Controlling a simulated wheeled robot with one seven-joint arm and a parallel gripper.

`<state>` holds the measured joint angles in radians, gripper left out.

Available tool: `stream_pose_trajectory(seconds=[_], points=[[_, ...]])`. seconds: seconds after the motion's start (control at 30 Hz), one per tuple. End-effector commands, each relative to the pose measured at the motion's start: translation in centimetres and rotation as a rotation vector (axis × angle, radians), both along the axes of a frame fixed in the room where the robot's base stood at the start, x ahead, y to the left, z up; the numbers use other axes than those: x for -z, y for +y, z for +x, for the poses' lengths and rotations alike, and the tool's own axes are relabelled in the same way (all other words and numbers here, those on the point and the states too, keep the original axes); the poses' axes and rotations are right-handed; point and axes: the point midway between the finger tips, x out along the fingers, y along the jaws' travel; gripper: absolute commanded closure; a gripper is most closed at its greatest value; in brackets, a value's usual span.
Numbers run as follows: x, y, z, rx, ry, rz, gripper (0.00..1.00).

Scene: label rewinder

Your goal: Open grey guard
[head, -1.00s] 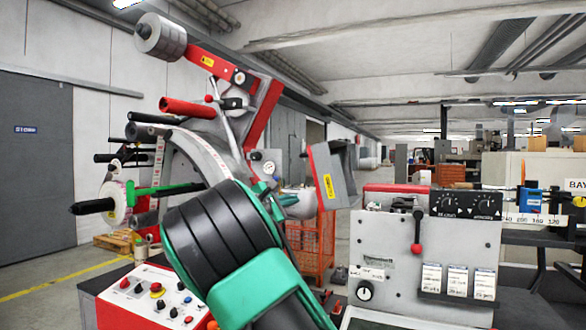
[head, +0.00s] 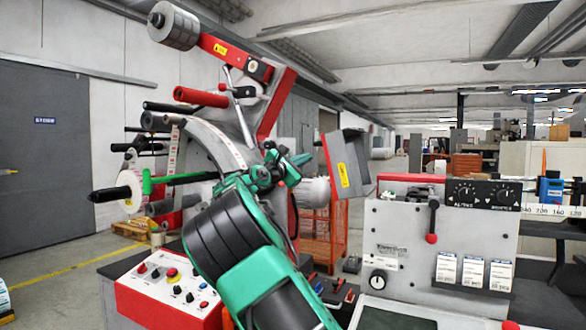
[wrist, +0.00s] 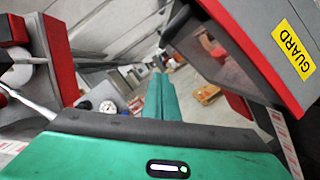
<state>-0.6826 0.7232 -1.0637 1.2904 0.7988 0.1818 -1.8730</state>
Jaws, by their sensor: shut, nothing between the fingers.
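The grey guard (head: 352,158) is a box-like cover with a red edge and a yellow label, on the right side of the red and grey rewinder. In the wrist view the guard (wrist: 245,45) fills the upper right, tilted, with its "GUARD" label readable and a dark panel on its near side. I cannot tell how far it stands open. My gripper (head: 301,159) is just left of the guard in the head view. In the wrist view its green fingers (wrist: 165,95) are shut together and empty, left of and apart from the guard.
A red control panel (head: 170,298) with buttons sits below left. A grey machine (head: 410,245) with a red-knobbed lever stands to the right. A green-collared spindle (head: 150,185) juts out left. An orange mesh crate (head: 322,235) stands behind. Rewinder rollers are close to my arm.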

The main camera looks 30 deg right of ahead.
Motion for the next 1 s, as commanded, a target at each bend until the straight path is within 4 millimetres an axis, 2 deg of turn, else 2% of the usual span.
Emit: stream_pose_trajectory(seconds=[0.03, 0.23, 0.7, 1.0], points=[[-0.8, -0.2, -0.6, -0.003, -0.005, 0.004, 1.00], [-2.1, -0.9, -1.6, -0.003, -0.002, 0.004, 1.00], [-2.6, -1.2, -1.9, -0.002, -0.007, 0.006, 1.00], [-6.2, -3.2, -4.4, -0.001, -0.163, 0.125, 1.00]])
